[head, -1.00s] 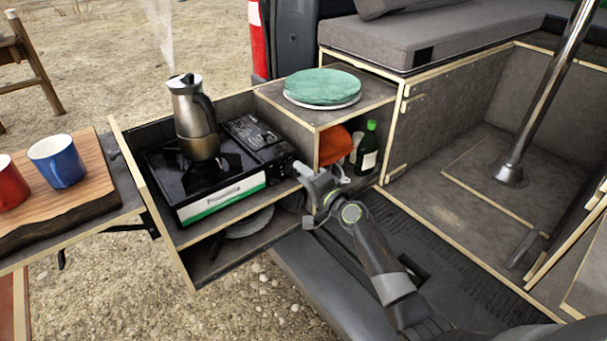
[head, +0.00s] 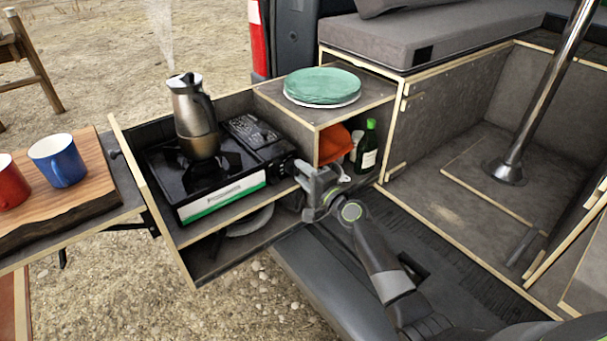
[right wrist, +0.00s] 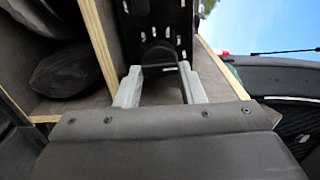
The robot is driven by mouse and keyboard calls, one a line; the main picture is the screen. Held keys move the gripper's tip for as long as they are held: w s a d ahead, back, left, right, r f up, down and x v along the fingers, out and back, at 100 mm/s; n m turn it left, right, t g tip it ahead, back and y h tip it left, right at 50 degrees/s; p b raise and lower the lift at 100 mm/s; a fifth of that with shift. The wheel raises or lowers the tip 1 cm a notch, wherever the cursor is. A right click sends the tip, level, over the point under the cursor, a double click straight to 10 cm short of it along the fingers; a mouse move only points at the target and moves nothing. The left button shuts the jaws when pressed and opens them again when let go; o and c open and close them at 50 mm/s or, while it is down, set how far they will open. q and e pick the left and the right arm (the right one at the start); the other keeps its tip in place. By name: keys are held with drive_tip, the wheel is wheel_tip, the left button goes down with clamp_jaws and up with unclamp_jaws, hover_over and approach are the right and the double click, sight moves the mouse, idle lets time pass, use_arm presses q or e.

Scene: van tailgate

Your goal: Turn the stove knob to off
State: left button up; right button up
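The black camping stove (head: 215,190) sits in the pulled-out drawer, with a metal coffee pot (head: 197,125) upright on its burner. The stove's right end, on the knob side, is close to my right gripper (head: 308,174). In the right wrist view, the dark rounded knob (right wrist: 159,56) lies just ahead of and between the two pale fingertips of my right gripper (right wrist: 159,78). The fingers are apart, and I see no clear contact with the knob. The knob's pointer cannot be made out. My left gripper is not in view.
Wooden drawer walls (head: 150,205) surround the stove. A green plate stack (head: 322,87) stands on the cabinet top; a green bottle (head: 367,148) is in the cubby below. Blue (head: 57,160) and red (head: 10,184) mugs stand on a board at left. Faint steam rises above the pot.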

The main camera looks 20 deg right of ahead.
drive_tip(key=o, duration=0.4)
drive_tip(key=v, duration=1.7)
drive_tip(key=shift+s+d, duration=0.1)
drive_tip(key=shift+s, duration=0.15)
